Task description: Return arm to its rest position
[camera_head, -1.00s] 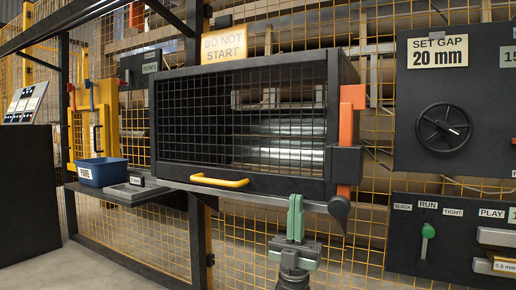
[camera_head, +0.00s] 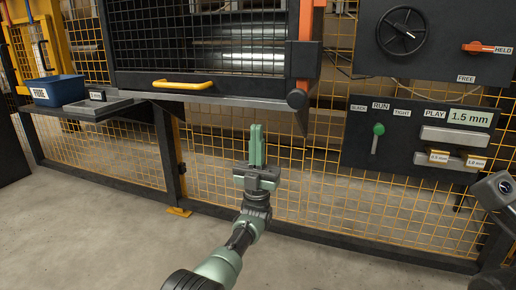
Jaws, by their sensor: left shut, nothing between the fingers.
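My left gripper (camera_head: 257,150) shows in the middle of the head view with its green fingers pointing up and pressed together. Nothing is between them. It stands in front of the yellow mesh fence, below the shelf edge of the caged machine, and looks apart from everything. My left arm (camera_head: 232,245) runs from the bottom of the picture up to it. A grey rounded part with a dark lens-like face shows at the right edge; I cannot tell a gripper there.
The mesh cage with a yellow handle (camera_head: 181,85) hangs above. A blue bin (camera_head: 57,91) sits on the shelf at left. A panel with a green lever (camera_head: 377,136) and a handwheel (camera_head: 403,31) are at right. Concrete floor (camera_head: 110,225) is open below.

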